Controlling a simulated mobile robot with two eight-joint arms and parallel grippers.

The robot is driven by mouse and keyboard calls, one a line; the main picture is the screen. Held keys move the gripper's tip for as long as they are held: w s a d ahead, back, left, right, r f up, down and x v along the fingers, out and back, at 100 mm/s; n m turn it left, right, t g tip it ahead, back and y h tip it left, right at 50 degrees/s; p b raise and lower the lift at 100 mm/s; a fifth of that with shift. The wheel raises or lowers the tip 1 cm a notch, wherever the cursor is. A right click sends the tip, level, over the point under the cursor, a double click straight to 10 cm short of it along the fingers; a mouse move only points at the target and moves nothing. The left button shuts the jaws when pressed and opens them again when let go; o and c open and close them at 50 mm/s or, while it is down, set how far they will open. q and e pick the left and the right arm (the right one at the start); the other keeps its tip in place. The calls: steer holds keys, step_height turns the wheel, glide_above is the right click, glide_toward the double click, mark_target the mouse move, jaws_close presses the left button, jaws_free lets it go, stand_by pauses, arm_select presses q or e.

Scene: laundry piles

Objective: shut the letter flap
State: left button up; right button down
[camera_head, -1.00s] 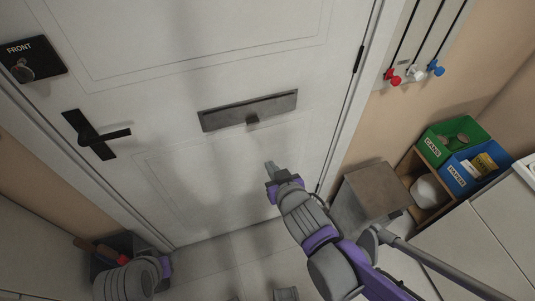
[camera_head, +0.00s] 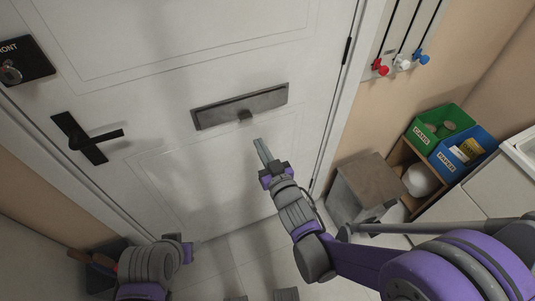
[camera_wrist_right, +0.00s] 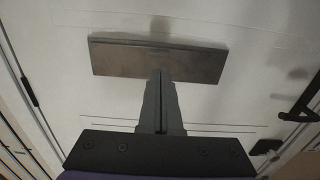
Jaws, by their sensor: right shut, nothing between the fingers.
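The letter flap (camera_head: 240,106) is a dark grey metal plate set across the white door, with a small dark tab at its lower edge. I cannot tell how far it stands out from the door. My right gripper (camera_head: 262,150) is shut and empty, pointing up toward the flap from below, apart from it in the head view. In the right wrist view the shut fingers (camera_wrist_right: 158,78) overlap the flap (camera_wrist_right: 115,58) in the picture; contact cannot be told. Part of my left arm shows low on the left; its fingers are not visible.
The door (camera_head: 210,165) has a black lever handle (camera_head: 85,138) at left. To the right stand a brown-topped box (camera_head: 368,182) and a shelf with a green bin (camera_head: 440,128) and a blue bin (camera_head: 463,155). Coloured knobs (camera_head: 401,64) are on the wall.

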mark_target(247, 120)
steer(key=x, duration=0.8)
steer(key=shift+p, duration=0.4)
steer(key=shift+f, duration=0.1)
steer(key=shift+w+a+f+t+b, duration=0.2)
steer(key=shift+w+t+b, duration=0.1)
steer(key=shift+w+b, duration=0.25)
steer(key=shift+s+r, duration=0.1)
steer(key=shift+r, duration=0.1)
